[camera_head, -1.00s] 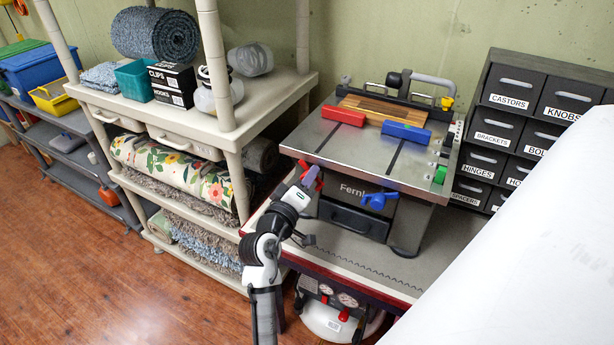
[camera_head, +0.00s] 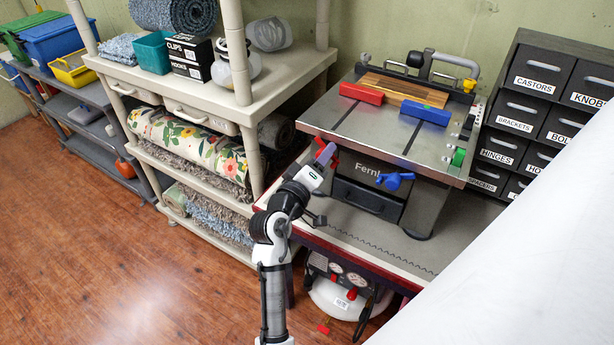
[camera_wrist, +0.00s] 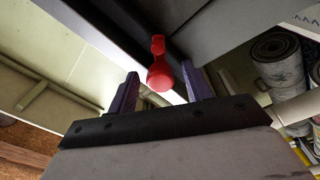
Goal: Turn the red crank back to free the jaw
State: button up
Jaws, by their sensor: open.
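A bench machine with a grey metal top (camera_head: 345,125) stands on a workbench. On its top a red block (camera_head: 361,93) and a blue block (camera_head: 426,112) sit in front of a striped wooden board (camera_head: 402,88); which part is the jaw is unclear. The red crank (camera_wrist: 158,70) is at the machine's left front side, partly hidden by my gripper in the head view. My gripper (camera_head: 325,154) is open beside the machine's front left corner. In the wrist view the crank's rounded red handle appears between my two purple fingers (camera_wrist: 161,88); contact cannot be told.
A blue knob (camera_head: 395,181) is on the machine's front and a green one (camera_head: 458,157) on its right side. A cream shelf (camera_head: 275,85) with rugs stands close on the left. Labelled drawers (camera_head: 541,86) stand right. The wooden floor (camera_head: 130,250) at left is clear.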

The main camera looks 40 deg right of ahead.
jog(key=b+v, duration=0.4)
jog(key=v, duration=0.8)
jog(key=shift+s+a, duration=0.2)
jog(key=shift+a, duration=0.2)
jog(key=shift+f, duration=0.1)
